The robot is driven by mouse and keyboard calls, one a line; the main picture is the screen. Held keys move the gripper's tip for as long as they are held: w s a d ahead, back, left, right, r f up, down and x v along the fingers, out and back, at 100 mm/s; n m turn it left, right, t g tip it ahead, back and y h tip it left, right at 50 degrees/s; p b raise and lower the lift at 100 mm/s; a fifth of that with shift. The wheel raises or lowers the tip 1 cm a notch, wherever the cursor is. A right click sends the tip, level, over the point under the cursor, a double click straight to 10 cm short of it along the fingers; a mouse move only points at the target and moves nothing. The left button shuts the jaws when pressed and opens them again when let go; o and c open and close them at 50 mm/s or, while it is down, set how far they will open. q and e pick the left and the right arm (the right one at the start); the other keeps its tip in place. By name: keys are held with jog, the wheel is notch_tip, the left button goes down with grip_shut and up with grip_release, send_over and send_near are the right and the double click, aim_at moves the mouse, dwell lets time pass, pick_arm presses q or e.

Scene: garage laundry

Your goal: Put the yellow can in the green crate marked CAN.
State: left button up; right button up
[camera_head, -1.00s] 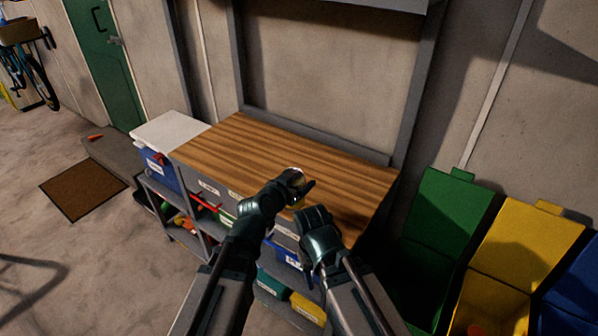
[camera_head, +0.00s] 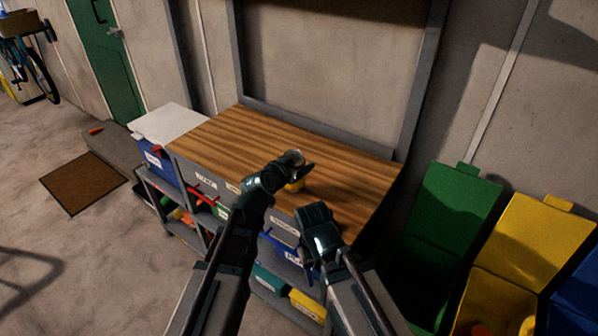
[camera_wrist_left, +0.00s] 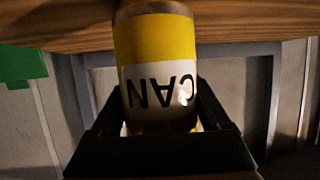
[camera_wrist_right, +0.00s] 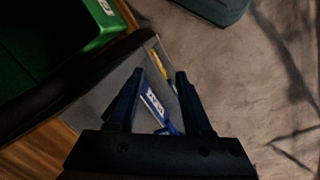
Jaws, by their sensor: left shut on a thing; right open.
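My left gripper (camera_head: 290,168) is shut on the yellow can (camera_wrist_left: 155,45). The can is upright over the bench top; the left wrist view shows it upside down, with CAN on its white band. I cannot tell whether its base touches the wood. A large green crate (camera_head: 445,215) with its lid open stands right of the bench. A green box with a white label shows in the right wrist view (camera_wrist_right: 65,35), likely the same one; its label is unreadable. My right gripper (camera_wrist_right: 158,80) is open and empty at the bench's front edge.
The wooden bench top (camera_head: 230,135) is otherwise clear. Shelves below hold several labelled bins, one blue (camera_wrist_right: 152,105). A yellow crate (camera_head: 530,240) and a blue one (camera_head: 580,290) stand right of the green crate. A white-lidded blue box (camera_head: 155,158) stands at the bench's left.

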pick_arm(q)
jog(key=shift+f, duration=0.7)
jog(key=shift+r, duration=0.15)
pick_arm(e)
jog(key=shift+d+f, duration=0.15)
jog(key=shift+f, duration=0.45)
pick_arm(q)
jog(key=shift+f+b, duration=0.25)
jog(key=shift+b, duration=0.1)
jog(key=o, duration=1.1)
jog(key=shift+r, duration=0.1)
jog(key=shift+o, duration=0.2)
pick_arm(e)
jog(key=shift+f, duration=0.15)
